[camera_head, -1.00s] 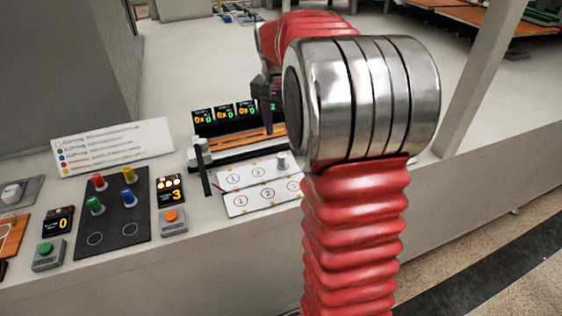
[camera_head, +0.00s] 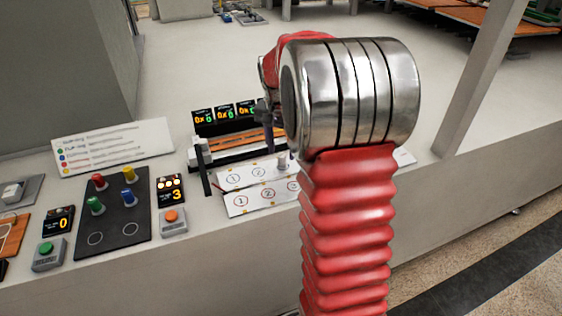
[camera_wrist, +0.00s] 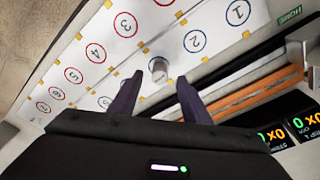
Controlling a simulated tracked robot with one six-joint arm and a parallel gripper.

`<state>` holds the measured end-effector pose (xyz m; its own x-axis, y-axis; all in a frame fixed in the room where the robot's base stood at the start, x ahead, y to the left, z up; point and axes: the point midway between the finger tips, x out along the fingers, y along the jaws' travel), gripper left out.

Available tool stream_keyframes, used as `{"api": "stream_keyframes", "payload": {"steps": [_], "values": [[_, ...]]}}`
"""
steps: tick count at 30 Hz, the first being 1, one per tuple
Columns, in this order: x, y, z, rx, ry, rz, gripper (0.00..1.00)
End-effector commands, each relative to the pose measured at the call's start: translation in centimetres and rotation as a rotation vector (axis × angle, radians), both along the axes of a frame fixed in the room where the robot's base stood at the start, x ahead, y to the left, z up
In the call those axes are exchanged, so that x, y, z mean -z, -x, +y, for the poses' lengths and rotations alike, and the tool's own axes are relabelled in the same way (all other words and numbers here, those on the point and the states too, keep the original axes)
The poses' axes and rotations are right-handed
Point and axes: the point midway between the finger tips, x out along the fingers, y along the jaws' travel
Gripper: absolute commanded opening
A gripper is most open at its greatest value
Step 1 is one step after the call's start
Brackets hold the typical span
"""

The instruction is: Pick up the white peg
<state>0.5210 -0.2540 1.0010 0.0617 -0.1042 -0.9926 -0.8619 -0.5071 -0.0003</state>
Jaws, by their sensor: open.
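The white peg (camera_head: 283,161) stands upright on the white board (camera_head: 240,202) with numbered circles. In the wrist view the peg (camera_wrist: 158,70) shows as a short pale cylinder beyond my fingertips and between their lines, close to the yellow marks on the board. My gripper (camera_wrist: 155,88) is open and empty, its two dark fingers spread apart. In the head view my gripper (camera_head: 268,138) points down just behind and left of the peg, partly hidden by my red arm. The peg is apart from both fingers.
A rail with an orange strip (camera_head: 237,140) and lit counters (camera_head: 224,115) lies behind the board. At left is a dark panel (camera_head: 115,225) with red, yellow, green and blue pegs. A button box with an orange button (camera_head: 173,222) stands between panel and board.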

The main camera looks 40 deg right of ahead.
Motion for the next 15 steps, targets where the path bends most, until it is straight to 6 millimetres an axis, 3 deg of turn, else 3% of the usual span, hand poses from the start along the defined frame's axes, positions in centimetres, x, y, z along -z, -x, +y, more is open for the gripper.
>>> {"api": "stream_keyframes", "payload": {"steps": [7, 15], "values": [[3.2, -0.1, -0.2, 0.000, -0.001, 0.003, 0.43], [3.6, -0.1, -0.3, 0.001, 0.000, 0.001, 0.43]]}}
